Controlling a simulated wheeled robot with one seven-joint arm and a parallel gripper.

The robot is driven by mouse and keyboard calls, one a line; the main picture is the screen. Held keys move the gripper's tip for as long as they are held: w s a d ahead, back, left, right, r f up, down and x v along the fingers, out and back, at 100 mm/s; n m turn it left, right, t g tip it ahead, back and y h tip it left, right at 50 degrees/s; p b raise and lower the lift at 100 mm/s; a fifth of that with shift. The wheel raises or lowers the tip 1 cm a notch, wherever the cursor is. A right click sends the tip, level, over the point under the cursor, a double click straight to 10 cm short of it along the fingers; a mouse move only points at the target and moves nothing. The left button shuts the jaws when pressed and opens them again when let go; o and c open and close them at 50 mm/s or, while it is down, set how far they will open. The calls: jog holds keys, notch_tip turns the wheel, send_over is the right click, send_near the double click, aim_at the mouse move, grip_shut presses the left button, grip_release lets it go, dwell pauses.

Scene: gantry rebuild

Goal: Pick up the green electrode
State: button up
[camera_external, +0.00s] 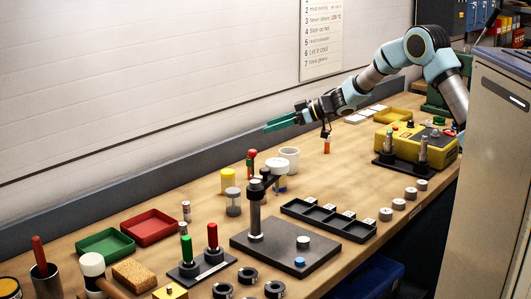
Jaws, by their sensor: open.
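A rod with a green top (187,248), which looks like the green electrode, stands upright in a small black stand (203,269) at the front of the bench. A similar red-topped rod (212,236) stands beside it on the right. My gripper (279,123) has teal fingers and is open. It is held above the back of the bench, pointing left, well behind and to the right of the green-topped rod and apart from it. Nothing shows between the fingers.
A black post (256,216) on a dark plate, a white-lidded item (277,163) and yellow pots (228,179) stand between. Green (105,243) and red (149,227) trays lie left. An orange item (327,146) shows below my wrist. A yellow box (440,148) stands right.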

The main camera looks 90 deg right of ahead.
send_near(250, 166)
jog(key=shift+w+d+r, duration=0.6)
jog(key=shift+w+d, duration=0.2)
jog(key=shift+w, duration=0.05)
jog(key=shift+w+f, duration=0.1)
jog(key=shift+f, duration=0.2)
jog(key=p+x, duration=0.2)
jog(key=x, duration=0.4)
jog(key=shift+w, duration=0.2)
jog(key=shift+f+p+x, duration=0.2)
jog(key=shift+p+x, duration=0.85)
jog(key=shift+x, duration=1.15)
jog(key=shift+s+d, duration=0.1)
jog(key=shift+s, duration=0.1)
jog(key=shift+c, duration=0.3)
grip_shut()
